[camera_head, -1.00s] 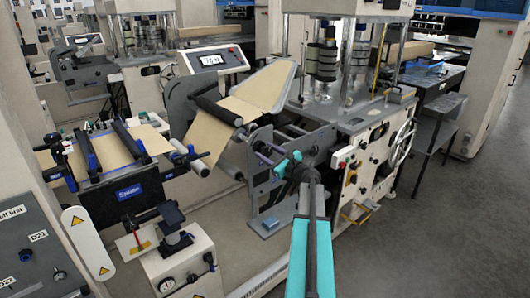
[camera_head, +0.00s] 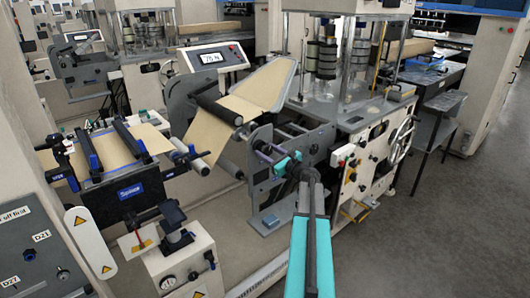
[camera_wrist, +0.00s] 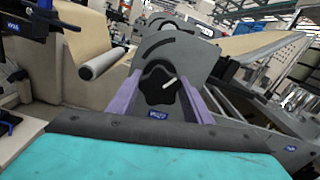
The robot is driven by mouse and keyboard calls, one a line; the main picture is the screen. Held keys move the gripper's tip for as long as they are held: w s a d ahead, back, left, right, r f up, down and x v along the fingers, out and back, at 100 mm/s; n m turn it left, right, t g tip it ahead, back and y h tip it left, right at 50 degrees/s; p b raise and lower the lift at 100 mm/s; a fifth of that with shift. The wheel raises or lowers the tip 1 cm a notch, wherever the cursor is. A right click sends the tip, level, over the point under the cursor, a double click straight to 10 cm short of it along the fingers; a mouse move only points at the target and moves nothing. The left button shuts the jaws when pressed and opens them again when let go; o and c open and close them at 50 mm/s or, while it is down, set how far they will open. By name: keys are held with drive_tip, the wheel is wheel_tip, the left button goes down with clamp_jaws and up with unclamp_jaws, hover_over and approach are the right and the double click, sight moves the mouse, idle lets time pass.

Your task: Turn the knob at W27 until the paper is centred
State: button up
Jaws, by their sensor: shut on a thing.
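The black lobed knob (camera_wrist: 160,84) with a white pointer mark sits on a grey side plate (camera_wrist: 182,50) in the wrist view. A small blue label (camera_wrist: 158,115), too small to read surely, is just below it. My gripper (camera_wrist: 158,92) has its purple fingers on both sides of the knob and is shut on it. In the head view my gripper (camera_head: 268,154) reaches the grey frame, and the knob is hard to make out there. The brown paper (camera_head: 206,136) runs over rollers beside the frame; whether it is centred cannot be told.
A dark roller (camera_head: 218,108) and a pale roller end (camera_wrist: 103,63) lie close to the left of my gripper. A display (camera_head: 211,57) stands behind. A machine with a handwheel (camera_head: 401,135) is at the right. Grey floor (camera_head: 425,230) is clear at the front right.

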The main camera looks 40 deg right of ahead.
drive_tip(key=shift+f+m+p, duration=0.1)
drive_tip(key=shift+m+p, duration=2.5)
drive_tip(key=shift+p, duration=0.45)
drive_tip(key=shift+m+p, duration=1.5)
drive_tip(key=shift+p, duration=0.5)
drive_tip(key=shift+m+p, duration=0.7)
drive_tip(key=shift+m, duration=0.7)
drive_tip(key=o, duration=1.1)
drive_tip(key=shift+c, duration=0.2)
drive_tip(key=shift+s, duration=0.1)
drive_tip(key=s, duration=0.7)
drive_tip(key=shift+a+b, duration=0.3)
drive_tip(key=shift+b, duration=0.05)
